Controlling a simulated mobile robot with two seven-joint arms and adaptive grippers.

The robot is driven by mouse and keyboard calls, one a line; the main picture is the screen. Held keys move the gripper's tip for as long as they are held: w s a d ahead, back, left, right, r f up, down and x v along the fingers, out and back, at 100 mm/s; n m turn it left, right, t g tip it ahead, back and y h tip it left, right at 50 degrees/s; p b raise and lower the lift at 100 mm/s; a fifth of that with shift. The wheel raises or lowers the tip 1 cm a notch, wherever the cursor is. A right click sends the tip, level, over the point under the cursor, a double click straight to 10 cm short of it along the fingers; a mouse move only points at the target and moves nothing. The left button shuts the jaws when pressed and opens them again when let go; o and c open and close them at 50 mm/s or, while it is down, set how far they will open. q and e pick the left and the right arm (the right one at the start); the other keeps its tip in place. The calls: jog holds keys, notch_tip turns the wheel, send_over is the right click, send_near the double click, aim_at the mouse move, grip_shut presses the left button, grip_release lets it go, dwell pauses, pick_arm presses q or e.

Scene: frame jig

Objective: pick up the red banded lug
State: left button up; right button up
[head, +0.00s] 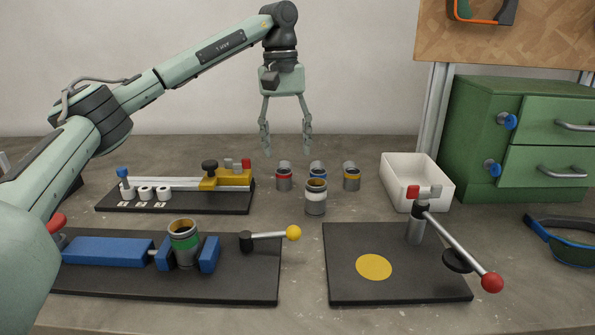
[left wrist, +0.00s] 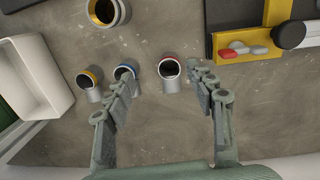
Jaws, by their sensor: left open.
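The red banded lug (head: 284,178) is a grey metal cylinder standing upright on the bench, left in the back row of lugs. My left gripper (head: 286,150) is open and empty, pointing down above it and apart from it. In the left wrist view the red banded lug (left wrist: 170,79) shows between the fingertips of my left gripper (left wrist: 162,76), closer to the right finger. The blue banded lug (left wrist: 125,76) is partly behind the left finger there. My right gripper is not in view.
Blue banded (head: 318,172) and yellow banded (head: 352,179) lugs stand to the right. A white bin (head: 433,178) is further right; a rail fixture (head: 180,201) is left. A vise (head: 110,251) and lever plate (head: 345,285) are nearer.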

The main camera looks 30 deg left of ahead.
aim_at(284, 171)
pick_arm(q)
jog(key=shift+w+a+y, duration=0.2)
jog(key=shift+a+y, duration=0.1)
jog(key=shift+a, duration=0.15)
jog(key=shift+w+a+f, duration=0.15)
jog(key=shift+f, duration=0.2)
notch_tip(284, 171, down, 7)
jog(key=shift+r, duration=0.1)
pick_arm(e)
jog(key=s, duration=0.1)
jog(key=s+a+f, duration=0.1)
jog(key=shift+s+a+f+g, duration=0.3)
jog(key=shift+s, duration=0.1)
pick_arm(q)
jog(key=shift+c, duration=0.4)
grip_shut()
